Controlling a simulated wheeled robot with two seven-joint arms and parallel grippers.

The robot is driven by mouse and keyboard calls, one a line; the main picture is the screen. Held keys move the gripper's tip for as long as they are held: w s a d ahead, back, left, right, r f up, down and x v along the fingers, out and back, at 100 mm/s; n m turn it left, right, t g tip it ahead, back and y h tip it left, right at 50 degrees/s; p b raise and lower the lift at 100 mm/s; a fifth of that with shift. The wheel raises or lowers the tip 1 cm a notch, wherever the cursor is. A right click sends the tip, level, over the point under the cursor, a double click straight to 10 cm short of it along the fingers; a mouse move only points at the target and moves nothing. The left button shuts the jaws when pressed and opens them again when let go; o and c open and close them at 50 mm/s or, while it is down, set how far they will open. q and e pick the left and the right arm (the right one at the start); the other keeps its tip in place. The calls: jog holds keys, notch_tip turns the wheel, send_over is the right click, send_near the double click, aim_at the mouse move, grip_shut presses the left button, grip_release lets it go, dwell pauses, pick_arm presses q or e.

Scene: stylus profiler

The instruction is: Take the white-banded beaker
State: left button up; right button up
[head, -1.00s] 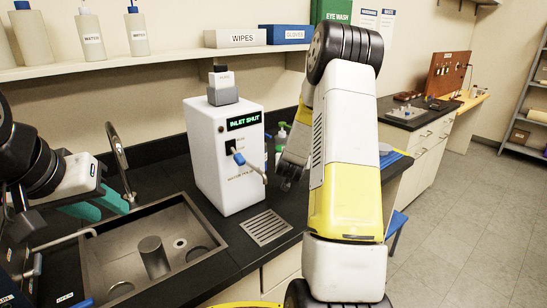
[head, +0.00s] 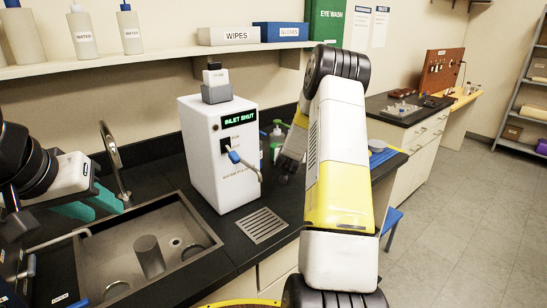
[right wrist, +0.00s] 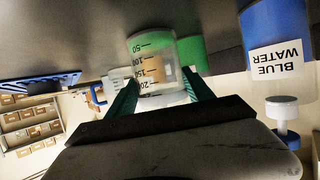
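In the right wrist view, which shows the counter at the top, a clear beaker (right wrist: 150,68) with green at its base end and dark graduation marks stands between the teal fingers of my right gripper (right wrist: 163,84). A whitish area shows toward its mouth end; I cannot tell whether this is the white band. The fingers are apart on either side of it, and contact is not clear. In the head view my right gripper (head: 285,172) is partly hidden by my own forearm, and the beaker is hidden. My left gripper (head: 92,203) is open and empty above the sink's left edge.
A blue-water bottle (right wrist: 277,45) and another green vessel (right wrist: 192,55) stand close to the beaker. A white water dispenser (head: 215,150) reading "INLET SHUT" stands left of my right arm. The sink (head: 185,262) and drain grate (head: 262,225) lie in front.

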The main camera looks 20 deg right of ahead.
jog(key=c, duration=1)
jog(key=shift+r, duration=0.15)
jog(key=shift+r, duration=0.6)
jog(key=v, duration=0.5)
jog(key=f+v, duration=0.1)
jog(key=v, duration=0.4)
jog(key=a+f+v, duration=0.1)
jog(key=v, duration=0.5)
jog(key=shift+s+f, duration=0.2)
jog(key=shift+s, duration=0.2)
jog(key=o, duration=0.9)
grip_shut()
